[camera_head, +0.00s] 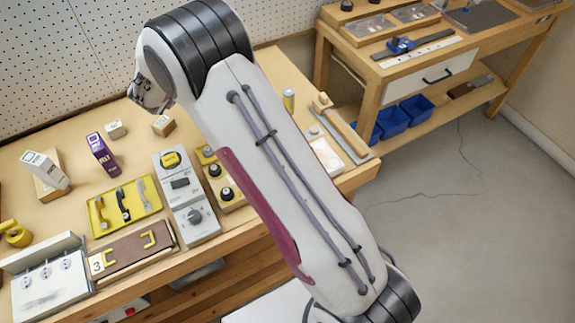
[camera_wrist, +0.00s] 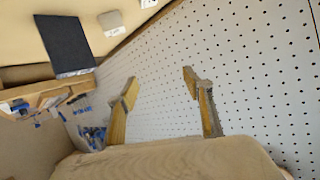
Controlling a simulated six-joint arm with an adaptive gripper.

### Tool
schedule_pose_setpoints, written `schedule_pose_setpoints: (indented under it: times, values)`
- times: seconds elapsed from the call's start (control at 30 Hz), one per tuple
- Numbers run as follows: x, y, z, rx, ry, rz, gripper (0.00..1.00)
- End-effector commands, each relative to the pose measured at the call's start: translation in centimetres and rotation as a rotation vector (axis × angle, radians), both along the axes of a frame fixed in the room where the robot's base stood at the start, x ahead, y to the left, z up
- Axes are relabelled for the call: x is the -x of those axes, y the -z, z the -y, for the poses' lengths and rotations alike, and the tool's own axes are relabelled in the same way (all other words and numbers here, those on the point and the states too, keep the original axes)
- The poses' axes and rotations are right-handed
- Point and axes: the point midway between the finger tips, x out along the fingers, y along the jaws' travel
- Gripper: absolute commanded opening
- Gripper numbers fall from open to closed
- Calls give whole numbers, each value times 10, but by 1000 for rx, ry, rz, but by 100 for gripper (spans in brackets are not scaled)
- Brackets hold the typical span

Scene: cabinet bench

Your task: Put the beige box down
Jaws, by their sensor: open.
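My gripper (camera_wrist: 160,80) is open in the wrist view, with its two fingers apart and only the white pegboard wall showing between them. In the head view the end of my arm (camera_head: 150,92) is raised over the back of the bench, and its fingers are hard to make out. A small pale beige box (camera_head: 115,129) stands on the bench top, below and left of the arm's end. A small tan box with a darker side (camera_head: 163,125) stands to its right. My gripper is apart from both boxes. I cannot tell for certain which is the task's box.
The pegboard (camera_head: 60,60) stands close behind. A second bench (camera_head: 400,70) is at the right.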

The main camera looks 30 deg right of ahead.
Motion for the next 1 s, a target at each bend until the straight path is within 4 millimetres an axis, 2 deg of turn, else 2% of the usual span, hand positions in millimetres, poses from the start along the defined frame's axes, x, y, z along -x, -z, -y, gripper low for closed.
schedule_pose_setpoints:
  times: [0.03, 0.1, 0.27, 0.47, 0.77, 1.0]
  values:
    - [1, -15, -2, -16, -26, 7, 51]
    - [4, -30, -7, -36, -65, 11, 51]
    - [13, -64, -19, -75, -154, 13, 51]
    - [34, -102, -31, -115, -260, 5, 51]
    - [82, -147, -46, -154, -403, -34, 51]
    - [131, -171, -53, -167, -501, -87, 51]
